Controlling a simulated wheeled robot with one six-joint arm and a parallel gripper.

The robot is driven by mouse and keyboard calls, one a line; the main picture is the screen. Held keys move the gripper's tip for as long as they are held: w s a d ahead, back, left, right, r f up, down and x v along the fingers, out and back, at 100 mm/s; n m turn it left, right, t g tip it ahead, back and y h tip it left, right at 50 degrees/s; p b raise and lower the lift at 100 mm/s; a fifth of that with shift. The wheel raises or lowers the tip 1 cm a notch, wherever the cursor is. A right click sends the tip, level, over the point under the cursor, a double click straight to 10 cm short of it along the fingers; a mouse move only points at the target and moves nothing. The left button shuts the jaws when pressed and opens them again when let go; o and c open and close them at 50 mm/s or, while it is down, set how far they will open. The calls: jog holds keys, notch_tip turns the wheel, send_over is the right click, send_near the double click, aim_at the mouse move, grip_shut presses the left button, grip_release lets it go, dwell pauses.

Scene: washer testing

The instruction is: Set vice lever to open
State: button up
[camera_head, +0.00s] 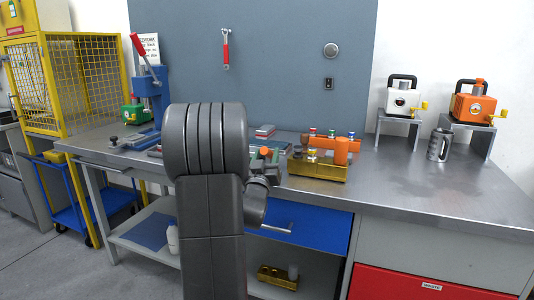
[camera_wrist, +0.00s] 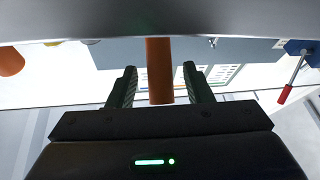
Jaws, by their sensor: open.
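My gripper (camera_head: 265,155) is over the bench, right of my thick grey arm, which hides much of what is behind it. In the wrist view my gripper (camera_wrist: 158,86) is open, with its two dark green fingers on either side of an orange post (camera_wrist: 159,65). I cannot tell whether the fingers touch the post. No vice is clearly recognisable. A metal bar (camera_head: 272,227) shows below the bench's front edge; I cannot tell whether it is the vice lever. A blue press (camera_head: 150,90) with a red-handled lever (camera_head: 137,42) stands at the left.
A brass fixture (camera_head: 318,170) with an orange cylinder (camera_head: 341,151) sits right of my gripper. A metal flask (camera_head: 439,144) and two raised machines, white (camera_head: 403,101) and orange (camera_head: 473,107), stand farther right. The bench's (camera_head: 430,190) front right is clear.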

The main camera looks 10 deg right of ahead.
jog(key=shift+x, duration=0.9)
jog(key=shift+c, duration=0.3)
grip_shut()
jog(key=shift+r, duration=0.1)
